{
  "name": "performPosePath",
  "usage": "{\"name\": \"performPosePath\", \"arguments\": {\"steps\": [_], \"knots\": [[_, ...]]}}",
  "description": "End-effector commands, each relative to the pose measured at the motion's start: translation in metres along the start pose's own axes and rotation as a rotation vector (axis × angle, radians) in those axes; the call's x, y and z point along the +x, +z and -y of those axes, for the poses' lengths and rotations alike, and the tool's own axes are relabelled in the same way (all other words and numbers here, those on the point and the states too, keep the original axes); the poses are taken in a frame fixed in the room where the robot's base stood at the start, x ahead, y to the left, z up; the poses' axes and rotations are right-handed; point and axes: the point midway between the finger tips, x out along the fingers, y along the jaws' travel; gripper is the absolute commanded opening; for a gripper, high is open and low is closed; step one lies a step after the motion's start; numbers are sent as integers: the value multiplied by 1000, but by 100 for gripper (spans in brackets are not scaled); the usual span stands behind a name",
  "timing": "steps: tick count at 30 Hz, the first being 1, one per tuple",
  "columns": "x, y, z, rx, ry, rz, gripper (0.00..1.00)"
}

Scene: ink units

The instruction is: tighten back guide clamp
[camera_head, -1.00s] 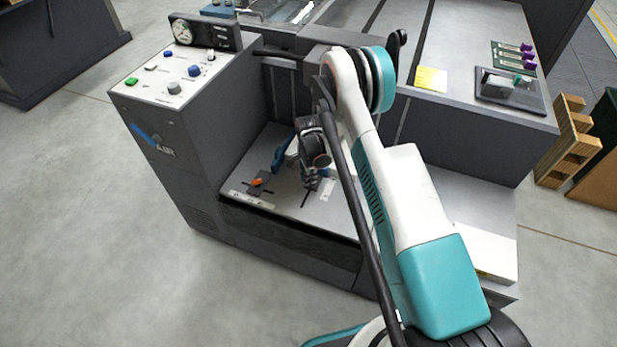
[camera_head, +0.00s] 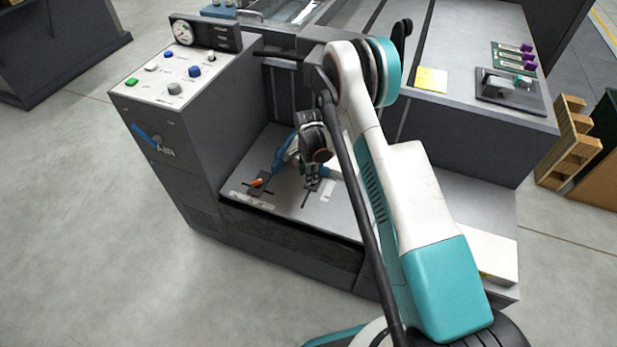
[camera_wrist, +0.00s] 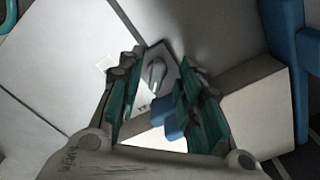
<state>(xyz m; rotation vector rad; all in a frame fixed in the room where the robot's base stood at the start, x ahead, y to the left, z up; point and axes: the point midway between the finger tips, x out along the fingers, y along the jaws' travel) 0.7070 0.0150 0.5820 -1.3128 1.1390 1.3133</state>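A grey knob (camera_wrist: 155,74) with a raised grip bar sits on a light plate in the wrist view. It appears to be a guide clamp knob, but I cannot tell for certain that it is the back one. My gripper (camera_wrist: 160,95) is open, its teal fingers on either side of the knob in the picture; contact is not visible. In the head view my gripper (camera_head: 314,181) is low over the grey bed (camera_head: 285,208), and it hides what lies under it. An orange-handled part (camera_head: 257,182) lies on the bed left of my gripper.
A blue part (camera_wrist: 172,124) is close to the right finger, and a larger blue piece (camera_wrist: 284,40) stands at the right. The control cabinet (camera_head: 180,165) rises left of the bed. The machine's upper deck (camera_head: 460,60) is behind my arm.

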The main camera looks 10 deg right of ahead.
Motion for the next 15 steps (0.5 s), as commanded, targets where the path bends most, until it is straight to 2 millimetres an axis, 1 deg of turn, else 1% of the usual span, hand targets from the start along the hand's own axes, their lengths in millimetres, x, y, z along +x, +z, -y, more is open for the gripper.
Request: {"name": "performPosePath", "arguments": {"steps": [1, 3, 9, 12, 15], "knots": [[-11, 0, 0, 0, 0, 0, 33], [-26, 0, 0, 0, 0, 0, 33], [-64, 0, 0, 0, 0, 0, 33], [-78, 0, 0, 0, 0, 0, 33], [-88, 0, 0, 0, 0, 0, 33]]}}
